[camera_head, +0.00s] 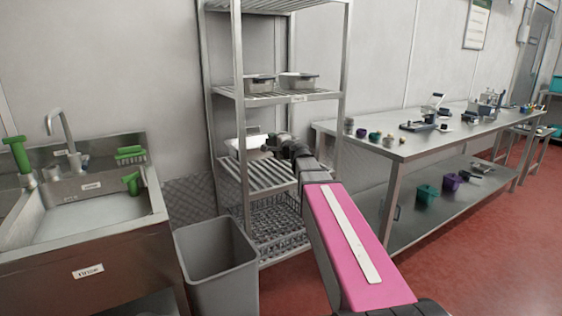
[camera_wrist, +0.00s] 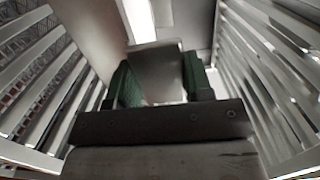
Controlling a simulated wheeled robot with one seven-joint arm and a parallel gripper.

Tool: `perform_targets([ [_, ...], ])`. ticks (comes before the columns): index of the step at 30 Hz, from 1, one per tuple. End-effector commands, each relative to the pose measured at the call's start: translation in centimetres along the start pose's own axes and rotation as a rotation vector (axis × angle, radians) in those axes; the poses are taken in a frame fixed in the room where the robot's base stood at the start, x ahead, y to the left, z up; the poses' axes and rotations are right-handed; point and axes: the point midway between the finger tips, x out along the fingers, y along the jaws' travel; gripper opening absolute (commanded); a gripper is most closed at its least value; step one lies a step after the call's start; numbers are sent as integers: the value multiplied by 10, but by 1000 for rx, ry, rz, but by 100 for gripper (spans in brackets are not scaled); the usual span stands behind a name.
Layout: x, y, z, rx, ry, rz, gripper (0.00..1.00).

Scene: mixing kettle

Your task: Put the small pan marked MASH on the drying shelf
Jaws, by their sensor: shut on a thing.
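A small light metal pan (camera_head: 236,148) is inside the rack at the level of the middle shelf (camera_head: 268,178). My gripper (camera_head: 270,147) reaches into the rack from the right and is at the pan's right side. In the wrist view my gripper (camera_wrist: 158,88) has dark green fingers, shut on a grey metal piece (camera_wrist: 156,62), which seems to be part of the pan. I cannot read a MASH mark on the pan. I cannot tell whether its base touches the slats.
Two other pans (camera_head: 259,85) (camera_head: 297,82) stand on the shelf above. Shelf slats (camera_wrist: 270,70) lie close on both sides of the wrist. A grey bin (camera_head: 217,265) stands in front of the rack, with a sink (camera_head: 90,215) left and a steel table (camera_head: 420,146) right.

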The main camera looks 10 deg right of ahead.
Motion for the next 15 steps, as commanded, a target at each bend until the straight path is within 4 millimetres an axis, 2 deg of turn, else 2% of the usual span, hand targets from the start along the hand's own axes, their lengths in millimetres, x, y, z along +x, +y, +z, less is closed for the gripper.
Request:
perform_targets([
  [1, 6, 6, -12, 2, 2, 0, 0],
  [9, 22, 37, -61, 2, 3, 1, 0],
  [15, 28, 52, -84, 1, 2, 0, 0],
])
